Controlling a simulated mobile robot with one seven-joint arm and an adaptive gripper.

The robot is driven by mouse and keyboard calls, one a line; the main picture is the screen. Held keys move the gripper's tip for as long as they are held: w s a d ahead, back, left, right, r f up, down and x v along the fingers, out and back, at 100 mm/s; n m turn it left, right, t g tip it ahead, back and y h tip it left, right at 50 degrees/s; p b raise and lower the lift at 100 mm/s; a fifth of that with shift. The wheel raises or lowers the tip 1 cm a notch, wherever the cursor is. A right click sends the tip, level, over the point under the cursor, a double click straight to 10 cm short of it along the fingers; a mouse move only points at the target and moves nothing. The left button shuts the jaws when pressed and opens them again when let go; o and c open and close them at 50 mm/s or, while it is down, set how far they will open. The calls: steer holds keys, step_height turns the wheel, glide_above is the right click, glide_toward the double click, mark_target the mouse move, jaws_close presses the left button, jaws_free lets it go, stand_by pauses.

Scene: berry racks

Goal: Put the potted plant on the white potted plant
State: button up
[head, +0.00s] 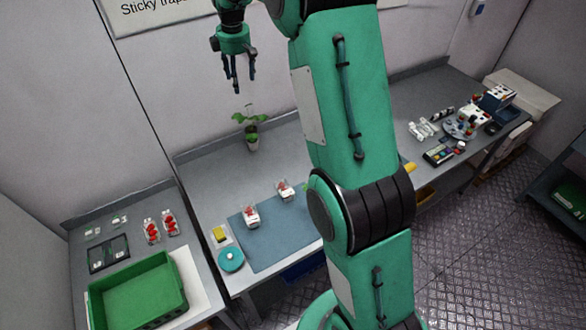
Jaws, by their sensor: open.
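I see no second potted plant clearly; my arm hides part of the bench to the right, and I cannot tell whether the visible one is the white potted plant. My gripper (239,86) hangs above and slightly left of the plant in the picture, fingers pointing down. It is open and empty, apart from the leaves.
Clear boxes of red berries (251,216) sit on a blue mat (271,243). A round teal object (231,260) and a yellow sponge-like block (219,234) are left of it. A green crate (139,292) stands at lower left. The bench around the plant is clear.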

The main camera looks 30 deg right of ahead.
steer(key=s+a+r+m+t, duration=0.1)
steer(key=s+a+r+m, duration=0.1)
steer(key=s+r, duration=0.5)
steer(key=s+a+r+m, duration=0.2)
steer(key=s+r, duration=0.1)
steer(key=s, duration=0.8)
steer(key=s+a+r+m+t, duration=0.1)
steer(key=s+a+r+m, duration=0.1)
steer(key=s+r, duration=0.5)
steer(key=s+a+f+m+t, duration=0.1)
steer(key=s+f+m, duration=0.1)
steer(key=s, duration=1.1)
steer(key=s+a+f+m+t, duration=0.1)
steer(key=s+a+f+m, duration=0.1)
steer(key=s, duration=1.2)
step_height(320, 180, down, 3)
steer(key=shift+s+r+m, duration=0.2)
steer(key=shift+m, duration=0.5)
steer(key=shift+a, duration=0.1)
step_height(320, 180, down, 17)
steer(key=b, duration=1.7)
